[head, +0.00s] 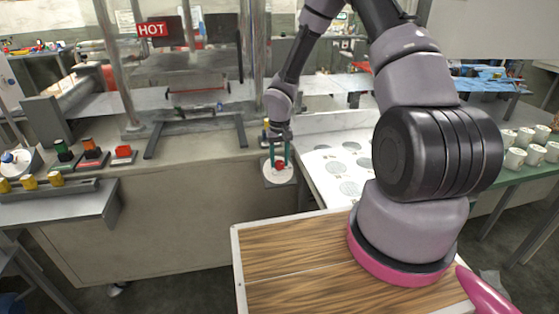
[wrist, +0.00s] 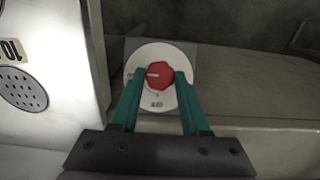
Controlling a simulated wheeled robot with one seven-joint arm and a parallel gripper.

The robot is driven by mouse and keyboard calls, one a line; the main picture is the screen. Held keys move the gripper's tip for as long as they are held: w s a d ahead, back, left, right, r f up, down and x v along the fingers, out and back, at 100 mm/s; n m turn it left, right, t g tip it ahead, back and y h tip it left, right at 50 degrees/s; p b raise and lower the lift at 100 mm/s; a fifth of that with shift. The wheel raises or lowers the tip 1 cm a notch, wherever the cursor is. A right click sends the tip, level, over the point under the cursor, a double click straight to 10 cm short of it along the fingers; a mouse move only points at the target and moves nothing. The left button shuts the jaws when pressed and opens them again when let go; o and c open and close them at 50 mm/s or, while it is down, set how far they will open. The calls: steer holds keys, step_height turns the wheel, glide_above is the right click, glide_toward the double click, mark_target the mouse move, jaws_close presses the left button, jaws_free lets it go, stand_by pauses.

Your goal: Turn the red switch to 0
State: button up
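The red switch (wrist: 160,76) is a faceted red knob on a round white dial (wrist: 158,52) with a grey square backing. A pale mark on the knob points left in the wrist view. Small dark print sits on the dial below the knob, too small to read. The switch also shows in the head view (head: 280,165), at the end of the grey counter. My gripper (wrist: 160,73) has its two green fingers on either side of the knob, left and right. Whether they press on it or stand slightly apart, I cannot tell. In the head view my gripper (head: 279,160) points down at the dial.
A white surface with round grilles (head: 345,170) lies just right of the switch. A heated frame with a red HOT sign (head: 152,30) stands behind the counter. Coloured buttons (head: 90,150) are at left. White mugs (head: 525,140) stand far right.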

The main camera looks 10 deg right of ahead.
jaws_close()
steer(key=n+h, duration=0.2)
steer(key=n, duration=0.1)
steer(key=shift+a, duration=0.3)
steer(key=n+h, duration=0.1)
steer(key=n, duration=0.1)
steer(key=n+t+h, duration=0.1)
steer(key=n, duration=0.1)
steer(key=shift+s+a+n, duration=0.15)
steer(key=shift+n, duration=0.15)
steer(key=n+t, duration=0.1)
steer(key=n, duration=0.1)
steer(key=n+t+h, duration=0.1)
steer(key=n, duration=0.1)
steer(key=shift+s+a+f, duration=0.1)
steer(key=shift+s+f, duration=0.05)
steer(key=n+t, duration=0.1)
steer(key=n, duration=0.1)
steer(key=n+t+h, duration=0.1)
steer(key=n, duration=0.1)
steer(key=shift+s+f+n, duration=0.1)
steer(key=shift+s+n, duration=0.1)
steer(key=shift+n, duration=0.1)
steer(key=shift+t, duration=0.3)
